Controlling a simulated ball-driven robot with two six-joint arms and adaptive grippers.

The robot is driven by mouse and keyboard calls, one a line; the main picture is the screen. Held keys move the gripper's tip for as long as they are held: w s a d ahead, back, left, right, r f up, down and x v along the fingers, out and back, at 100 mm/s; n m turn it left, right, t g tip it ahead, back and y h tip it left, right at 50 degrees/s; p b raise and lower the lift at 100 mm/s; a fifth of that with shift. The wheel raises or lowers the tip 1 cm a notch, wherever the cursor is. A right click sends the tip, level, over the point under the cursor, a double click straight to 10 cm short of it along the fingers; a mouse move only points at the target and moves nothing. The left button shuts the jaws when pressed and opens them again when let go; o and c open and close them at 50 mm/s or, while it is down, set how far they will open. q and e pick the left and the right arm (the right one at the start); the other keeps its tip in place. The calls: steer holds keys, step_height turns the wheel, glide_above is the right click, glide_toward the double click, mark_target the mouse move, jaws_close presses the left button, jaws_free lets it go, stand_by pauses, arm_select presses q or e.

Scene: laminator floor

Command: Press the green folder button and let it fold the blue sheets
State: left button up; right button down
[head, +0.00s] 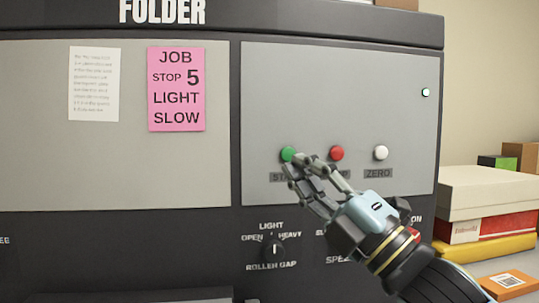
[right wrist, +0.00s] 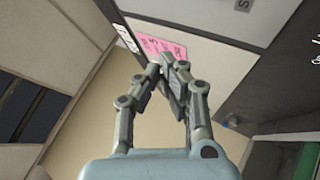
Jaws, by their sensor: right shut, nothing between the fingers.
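The green button (head: 288,153) is on the grey panel of the folder (head: 340,90), left of a red button (head: 336,153) and a white button (head: 381,152). My right gripper (head: 297,161) is shut and empty, its fingertips at the lower right edge of the green button. I cannot tell whether they touch it. The fingers partly cover the labels under the green and red buttons. The right wrist view shows the shut fingers (right wrist: 166,66) but the green button cannot be made out there. No blue sheets show. My left gripper is not in view.
A pink job card (head: 176,89) reads stop 5, light, slow. A white note (head: 94,84) hangs beside it. The roller gap knob (head: 274,250) is below the buttons. Stacked boxes (head: 486,193) stand right of the folder.

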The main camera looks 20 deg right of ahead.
mark_target(288, 154)
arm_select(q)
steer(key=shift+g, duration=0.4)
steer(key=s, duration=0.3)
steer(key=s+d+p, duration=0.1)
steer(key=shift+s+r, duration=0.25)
arm_select(e)
steer(key=w+d, duration=0.2)
steer(key=w, duration=0.6)
steer(key=shift+d, duration=0.2)
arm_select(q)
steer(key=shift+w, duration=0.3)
arm_select(e)
steer(key=shift+w, duration=0.15)
steer(key=shift+w+d, duration=0.1)
steer(key=shift+w, duration=0.2)
